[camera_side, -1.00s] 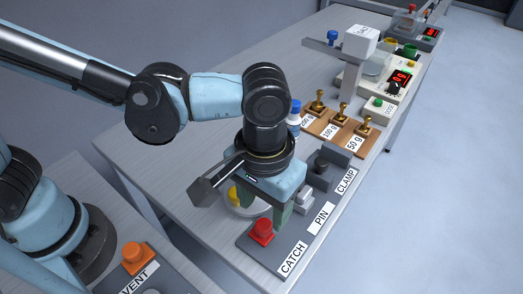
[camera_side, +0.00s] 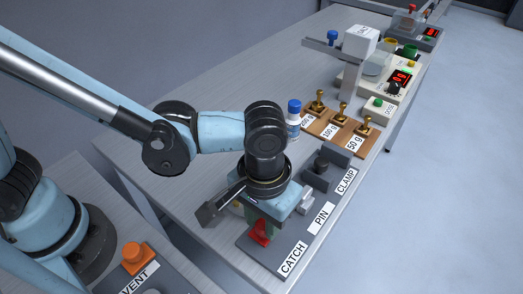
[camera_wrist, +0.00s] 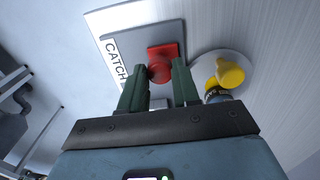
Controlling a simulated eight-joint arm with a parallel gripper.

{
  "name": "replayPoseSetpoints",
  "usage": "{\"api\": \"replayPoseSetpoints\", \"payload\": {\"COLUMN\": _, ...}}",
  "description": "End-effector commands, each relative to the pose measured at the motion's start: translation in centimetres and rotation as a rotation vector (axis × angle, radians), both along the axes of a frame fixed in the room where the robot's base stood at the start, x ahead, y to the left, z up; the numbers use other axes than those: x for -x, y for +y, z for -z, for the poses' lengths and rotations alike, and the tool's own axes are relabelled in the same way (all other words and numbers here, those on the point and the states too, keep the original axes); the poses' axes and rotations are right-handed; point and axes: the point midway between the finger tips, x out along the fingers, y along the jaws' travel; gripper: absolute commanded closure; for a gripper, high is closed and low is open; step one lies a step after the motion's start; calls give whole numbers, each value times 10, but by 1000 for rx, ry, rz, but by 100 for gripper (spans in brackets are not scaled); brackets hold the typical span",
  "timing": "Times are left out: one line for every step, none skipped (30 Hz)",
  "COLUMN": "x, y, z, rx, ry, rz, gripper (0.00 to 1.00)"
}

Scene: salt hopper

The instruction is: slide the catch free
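The red catch (camera_side: 259,234) sits on a dark grey plate beside its CATCH label (camera_side: 291,260). My gripper (camera_side: 264,228) is low over it, pointing down, and partly hides it in the side view. In the wrist view the two green fingers of my gripper (camera_wrist: 158,72) are spread apart. The knob of the red catch (camera_wrist: 163,52) shows between and just beyond the fingertips. I cannot tell whether either finger touches it.
A yellow knob (camera_wrist: 230,73) on a white disc (camera_wrist: 204,66) is close beside the right finger. A blue-capped bottle (camera_side: 294,117) and brass weights stand further back.

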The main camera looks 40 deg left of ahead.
Motion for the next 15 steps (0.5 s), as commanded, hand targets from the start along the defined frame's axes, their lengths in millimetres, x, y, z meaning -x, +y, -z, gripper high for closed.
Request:
{"api": "replayPoseSetpoints", "payload": {"x": 0, "y": 0, "z": 0, "rx": 0, "ry": 0, "rz": 0, "gripper": 85}}
{"api": "replayPoseSetpoints", "payload": {"x": 0, "y": 0, "z": 0, "rx": 0, "ry": 0, "rz": 0, "gripper": 89}}
{"api": "replayPoseSetpoints", "payload": {"x": 0, "y": 0, "z": 0, "rx": 0, "ry": 0, "rz": 0, "gripper": 96}}
{"api": "replayPoseSetpoints", "payload": {"x": 0, "y": 0, "z": 0, "rx": 0, "ry": 0, "rz": 0, "gripper": 100}}
{"api": "replayPoseSetpoints", "payload": {"x": 0, "y": 0, "z": 0, "rx": 0, "ry": 0, "rz": 0, "gripper": 100}}
{"api": "replayPoseSetpoints", "payload": {"x": 0, "y": 0, "z": 0, "rx": 0, "ry": 0, "rz": 0, "gripper": 100}}
{"api": "replayPoseSetpoints", "payload": {"x": 0, "y": 0, "z": 0, "rx": 0, "ry": 0, "rz": 0, "gripper": 100}}
{"api": "replayPoseSetpoints", "payload": {"x": 0, "y": 0, "z": 0, "rx": 0, "ry": 0, "rz": 0, "gripper": 100}}
{"api": "replayPoseSetpoints", "payload": {"x": 0, "y": 0, "z": 0, "rx": 0, "ry": 0, "rz": 0, "gripper": 100}}
{"api": "replayPoseSetpoints", "payload": {"x": 0, "y": 0, "z": 0, "rx": 0, "ry": 0, "rz": 0, "gripper": 100}}
{"api": "replayPoseSetpoints", "payload": {"x": 0, "y": -1, "z": 0, "rx": 0, "ry": 0, "rz": 0, "gripper": 100}}
{"api": "replayPoseSetpoints", "payload": {"x": 0, "y": -3, "z": 0, "rx": 0, "ry": 0, "rz": 1, "gripper": 100}}
{"api": "replayPoseSetpoints", "payload": {"x": 0, "y": -6, "z": 0, "rx": 0, "ry": 0, "rz": 1, "gripper": 100}}
{"api": "replayPoseSetpoints", "payload": {"x": 0, "y": -9, "z": 0, "rx": 0, "ry": 0, "rz": 2, "gripper": 100}}
{"api": "replayPoseSetpoints", "payload": {"x": 0, "y": -14, "z": 0, "rx": 0, "ry": 0, "rz": 3, "gripper": 100}}
